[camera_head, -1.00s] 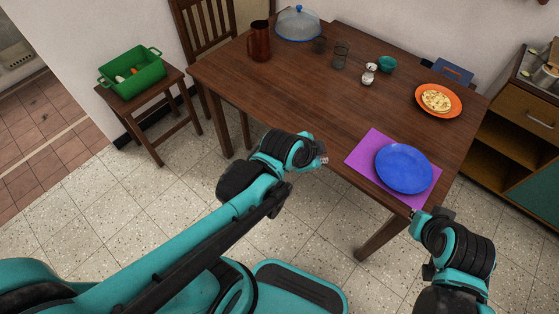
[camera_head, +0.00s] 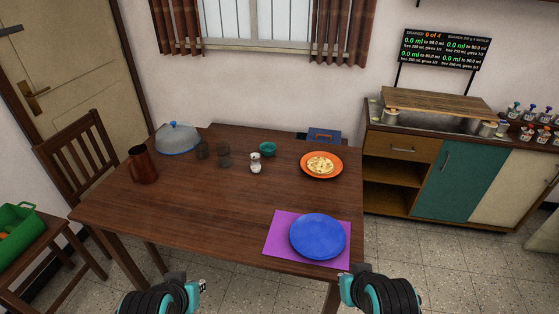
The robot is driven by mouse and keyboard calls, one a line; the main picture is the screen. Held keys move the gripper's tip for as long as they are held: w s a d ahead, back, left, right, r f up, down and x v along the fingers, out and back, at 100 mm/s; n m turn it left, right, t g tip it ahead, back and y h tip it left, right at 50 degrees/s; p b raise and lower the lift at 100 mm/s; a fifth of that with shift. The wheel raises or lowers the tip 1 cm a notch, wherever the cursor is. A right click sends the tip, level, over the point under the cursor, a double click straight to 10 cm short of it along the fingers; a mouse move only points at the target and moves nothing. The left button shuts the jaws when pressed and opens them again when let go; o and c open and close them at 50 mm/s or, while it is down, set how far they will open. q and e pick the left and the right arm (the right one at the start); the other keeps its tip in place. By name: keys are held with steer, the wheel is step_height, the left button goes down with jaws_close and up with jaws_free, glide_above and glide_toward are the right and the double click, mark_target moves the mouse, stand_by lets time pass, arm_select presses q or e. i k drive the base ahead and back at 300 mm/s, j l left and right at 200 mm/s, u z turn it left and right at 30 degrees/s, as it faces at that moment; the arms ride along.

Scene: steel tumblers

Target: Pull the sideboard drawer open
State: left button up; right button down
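The sideboard (camera_head: 434,203) stands against the back wall at the right. Its wooden drawer (camera_head: 402,147) is at the upper left of its front, with a small handle (camera_head: 403,150), and looks shut. Two open shelf spaces are below the drawer. My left gripper (camera_head: 200,287) is at the bottom of the view, in front of the table. My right gripper (camera_head: 346,280) is at the bottom, just below the purple mat's right corner. Both are far from the drawer, and their fingers are too small to read.
The dining table (camera_head: 200,215) lies between my arms and the back wall. It bears a purple mat (camera_head: 276,238) with a blue plate (camera_head: 317,237), an orange plate (camera_head: 335,173), a brown jug (camera_head: 143,166) and cups. Clear floor (camera_head: 430,265) lies right of the table, before the sideboard.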

mark_target(418, 148)
steer(key=k+l, duration=0.1)
steer(key=l, duration=0.7)
steer(key=k+l+z, duration=0.1)
steer(key=l, duration=0.7)
steer(key=i+l, duration=0.1)
steer(key=l, duration=0.25)
steer(key=i+l+z, duration=0.1)
steer(key=l, duration=0.3)
steer(key=i+l, duration=0.2)
steer(key=l, duration=0.15)
steer(key=i+l+z, duration=0.1)
steer(key=l, duration=0.25)
steer(key=i+l, duration=0.15)
steer(key=l, duration=0.2)
steer(key=i+l+z, duration=0.15)
steer(key=i, duration=1.2)
